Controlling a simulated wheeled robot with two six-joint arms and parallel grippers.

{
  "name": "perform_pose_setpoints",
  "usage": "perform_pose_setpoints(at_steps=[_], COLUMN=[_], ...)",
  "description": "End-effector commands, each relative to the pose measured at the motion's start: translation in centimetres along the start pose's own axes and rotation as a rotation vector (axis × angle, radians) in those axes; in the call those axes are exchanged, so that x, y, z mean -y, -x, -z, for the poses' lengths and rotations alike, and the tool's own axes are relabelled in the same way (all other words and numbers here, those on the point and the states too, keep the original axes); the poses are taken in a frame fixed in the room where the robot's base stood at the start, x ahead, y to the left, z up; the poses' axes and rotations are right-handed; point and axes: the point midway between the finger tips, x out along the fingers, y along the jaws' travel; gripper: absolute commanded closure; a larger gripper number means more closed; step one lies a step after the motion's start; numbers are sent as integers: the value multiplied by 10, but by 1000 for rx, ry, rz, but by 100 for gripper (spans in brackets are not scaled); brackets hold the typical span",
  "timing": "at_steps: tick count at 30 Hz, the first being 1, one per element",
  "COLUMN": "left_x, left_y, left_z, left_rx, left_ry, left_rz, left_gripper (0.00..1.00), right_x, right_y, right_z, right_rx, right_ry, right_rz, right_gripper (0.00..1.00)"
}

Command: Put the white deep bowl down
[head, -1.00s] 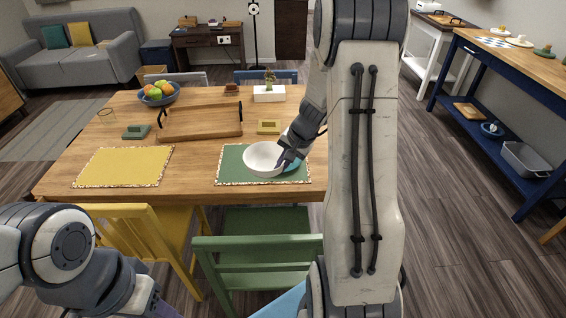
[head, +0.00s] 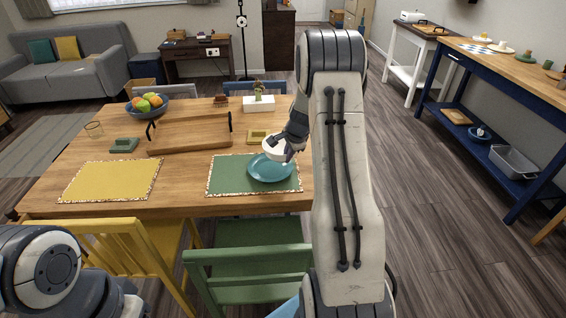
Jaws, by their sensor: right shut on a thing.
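The white deep bowl (head: 275,151) is in my right gripper (head: 287,153), above the far part of a teal plate (head: 268,174). Only part of the bowl shows, beside and behind the gripper, and it looks tilted. My right gripper is shut on it. The plate lies on the green placemat (head: 226,184) at the table's front right. I cannot tell whether the bowl touches the plate. My left arm is at the bottom left, with its fingers out of view.
The wooden table (head: 185,204) also bears a yellow placemat (head: 110,180), a wooden tray (head: 190,133), a fruit bowl (head: 148,110), a glass (head: 94,130) and a white planter (head: 258,104). A green chair (head: 245,258) and a yellow chair (head: 95,234) stand at its front edge.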

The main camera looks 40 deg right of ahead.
Motion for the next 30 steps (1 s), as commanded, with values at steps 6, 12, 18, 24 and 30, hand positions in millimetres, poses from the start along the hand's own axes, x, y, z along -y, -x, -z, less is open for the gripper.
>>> perform_pose_setpoints(at_steps=[6, 12, 18, 24, 30], left_x=[0, 0, 0, 0, 0], left_y=[5, 4, 3, 3, -3], left_z=[0, 0, 0, 0, 0], left_rx=[0, 0, 0, 0, 0], left_ry=[0, 0, 0, 0, 0], left_rz=[0, 0, 0, 0, 0], left_gripper=[50, 50, 50, 50, 50], right_x=[15, 4, 0, 0, -3], right_y=[-19, -45, -57, -57, -63], right_z=[-1, -1, -1, -1, -1], right_rx=[0, 1, -1, -1, -1], right_ry=[1, 0, 0, 1, 1], right_rz=[2, -2, 2, 2, 2], right_gripper=[100, 100, 100, 100, 100])
